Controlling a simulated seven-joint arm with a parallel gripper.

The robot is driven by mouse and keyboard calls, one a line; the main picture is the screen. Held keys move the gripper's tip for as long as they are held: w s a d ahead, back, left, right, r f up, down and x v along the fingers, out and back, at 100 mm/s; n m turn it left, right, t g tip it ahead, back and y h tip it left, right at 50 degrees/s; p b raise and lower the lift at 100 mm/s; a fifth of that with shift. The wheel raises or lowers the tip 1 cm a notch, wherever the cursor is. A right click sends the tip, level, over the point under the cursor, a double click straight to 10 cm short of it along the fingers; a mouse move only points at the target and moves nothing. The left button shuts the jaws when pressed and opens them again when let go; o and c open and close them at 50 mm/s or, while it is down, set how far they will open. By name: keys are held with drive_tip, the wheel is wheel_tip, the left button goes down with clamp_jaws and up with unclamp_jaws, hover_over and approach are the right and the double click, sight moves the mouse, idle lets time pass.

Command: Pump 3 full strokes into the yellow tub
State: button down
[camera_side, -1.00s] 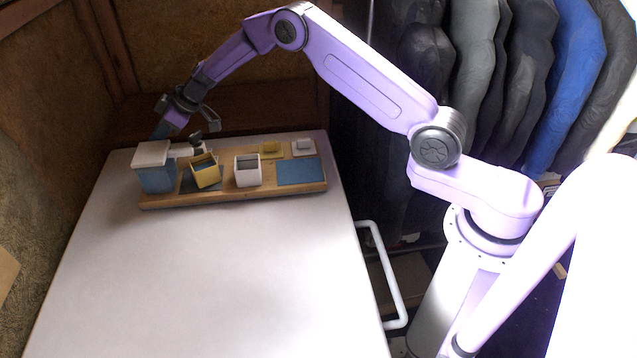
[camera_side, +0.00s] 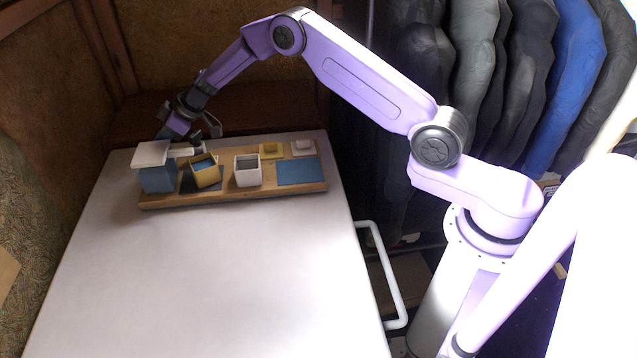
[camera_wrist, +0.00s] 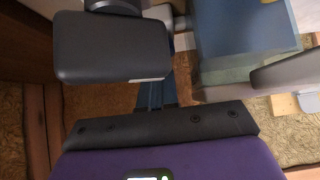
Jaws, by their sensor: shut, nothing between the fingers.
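The pump (camera_side: 158,178) has a blue body and a flat white top (camera_side: 150,153) at the left end of the wooden board. A pale spout reaches right from it. The yellow tub (camera_side: 207,177) stands open and tilted beside the pump, near the spout's end; something blue shows at its mouth. My gripper (camera_side: 192,134) is shut and empty, behind and just above the pump and spout. Its tips are partly hidden, and I cannot tell whether they touch the pump. In the wrist view a blue block (camera_wrist: 240,35), apparently the pump body, shows close beside dark gripper parts.
An open white tub (camera_side: 247,176) stands right of the yellow one. A yellow lid (camera_side: 271,151), a white lid (camera_side: 303,147) and a blue mat (camera_side: 299,172) are on the board (camera_side: 240,194). The white table (camera_side: 220,270) in front is clear.

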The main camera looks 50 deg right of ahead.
drive_tip(key=shift+r, duration=1.45)
drive_tip(key=shift+r, duration=2.55)
drive_tip(key=shift+s, duration=0.1)
